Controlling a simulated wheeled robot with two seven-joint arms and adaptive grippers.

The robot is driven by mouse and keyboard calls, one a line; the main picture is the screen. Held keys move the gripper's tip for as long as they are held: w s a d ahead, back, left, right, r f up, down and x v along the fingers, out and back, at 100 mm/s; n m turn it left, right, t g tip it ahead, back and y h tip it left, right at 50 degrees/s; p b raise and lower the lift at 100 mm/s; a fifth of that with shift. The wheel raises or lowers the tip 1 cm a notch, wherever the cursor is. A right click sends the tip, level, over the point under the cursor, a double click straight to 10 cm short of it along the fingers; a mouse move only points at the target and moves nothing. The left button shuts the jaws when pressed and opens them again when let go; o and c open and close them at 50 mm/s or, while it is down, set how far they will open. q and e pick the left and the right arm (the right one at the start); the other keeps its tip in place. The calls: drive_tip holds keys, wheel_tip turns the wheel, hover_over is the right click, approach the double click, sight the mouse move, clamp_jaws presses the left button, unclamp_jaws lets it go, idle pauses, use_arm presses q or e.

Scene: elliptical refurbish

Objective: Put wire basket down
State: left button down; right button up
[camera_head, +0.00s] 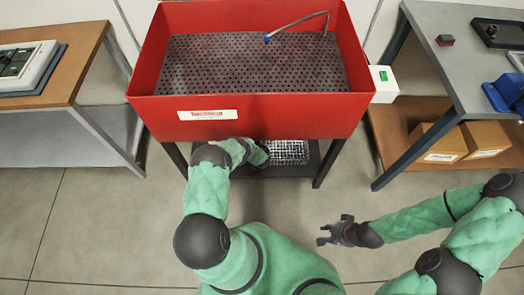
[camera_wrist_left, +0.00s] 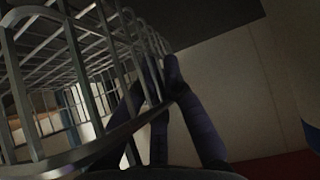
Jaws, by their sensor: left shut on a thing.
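The wire basket (camera_head: 291,150) is a metal grid under the red tub, at the dark lower shelf (camera_head: 306,170) of its stand. The tub's front wall hides part of it. My left gripper (camera_head: 263,155) reaches under the tub at the basket's left side. In the left wrist view, its dark fingers (camera_wrist_left: 158,88) are shut on the bars of the wire basket (camera_wrist_left: 75,70). I cannot tell whether the basket touches the shelf. My right gripper (camera_head: 335,231) is open and empty over the floor, right of centre.
The red tub (camera_head: 250,113) has a perforated floor and a hose inside. A white box with a green display (camera_head: 384,83) is on its right side. A wooden bench (camera_head: 70,60) stands left. A grey table (camera_head: 460,65) stands right, with cardboard boxes (camera_head: 440,143) below. The front floor is clear.

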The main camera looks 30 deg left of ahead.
use_arm(q)
drive_tip(key=f, duration=0.1)
drive_tip(key=f+b, duration=0.2)
drive_tip(key=shift+w+f, duration=0.3)
drive_tip(key=shift+f, duration=0.1)
drive_tip(key=shift+r, duration=0.1)
drive_tip(key=c, duration=1.4)
unclamp_jaws()
drive_tip(key=shift+s, duration=0.1)
